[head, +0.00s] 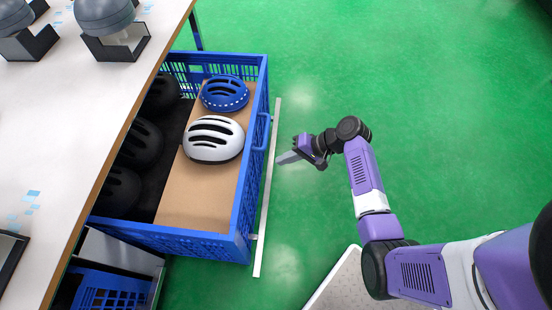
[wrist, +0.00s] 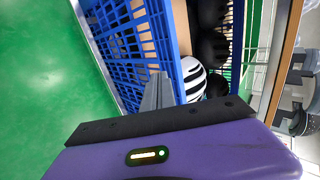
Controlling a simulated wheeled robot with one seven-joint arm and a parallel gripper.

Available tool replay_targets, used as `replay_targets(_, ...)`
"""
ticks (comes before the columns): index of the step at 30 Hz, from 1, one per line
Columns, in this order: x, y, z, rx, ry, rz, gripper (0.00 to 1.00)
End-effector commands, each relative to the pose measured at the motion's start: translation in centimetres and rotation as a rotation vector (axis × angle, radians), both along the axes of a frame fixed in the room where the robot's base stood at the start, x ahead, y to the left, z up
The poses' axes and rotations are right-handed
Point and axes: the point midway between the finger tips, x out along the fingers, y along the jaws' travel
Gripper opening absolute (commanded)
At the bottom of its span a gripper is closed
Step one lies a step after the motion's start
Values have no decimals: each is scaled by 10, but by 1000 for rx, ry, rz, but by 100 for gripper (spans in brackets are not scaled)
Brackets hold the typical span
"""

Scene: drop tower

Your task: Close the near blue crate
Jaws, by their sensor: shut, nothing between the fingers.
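A blue slatted crate (head: 248,190) is pulled out from under the white table, standing open well past the table edge. Its front wall carries a blue handle (head: 262,131) on the right. Inside, a blue helmet (head: 225,93) and a white helmet (head: 213,139) rest on a brown board, with dark helmets (head: 143,142) partly under the tabletop. My gripper (head: 287,157) is shut and empty, a little right of the front wall, apart from it in the head view. In the wrist view, the shut fingers (wrist: 157,92) point toward the crate wall (wrist: 130,45); contact cannot be told.
The white table (head: 90,120) bears grey domed objects on dark stands (head: 110,30). Another blue crate (head: 110,290) sits under the table at lower left. A pale strip (head: 267,190) runs along the open crate's front. Green floor to the right is clear.

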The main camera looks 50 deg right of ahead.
Motion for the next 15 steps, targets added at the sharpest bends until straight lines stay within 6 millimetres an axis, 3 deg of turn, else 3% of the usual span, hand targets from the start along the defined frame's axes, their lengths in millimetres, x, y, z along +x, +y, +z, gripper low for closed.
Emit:
replay_targets(12, 48, 35, -57, -1, 2, 0, 0)
replay_targets(15, 61, 44, -54, -3, -1, 1, 0)
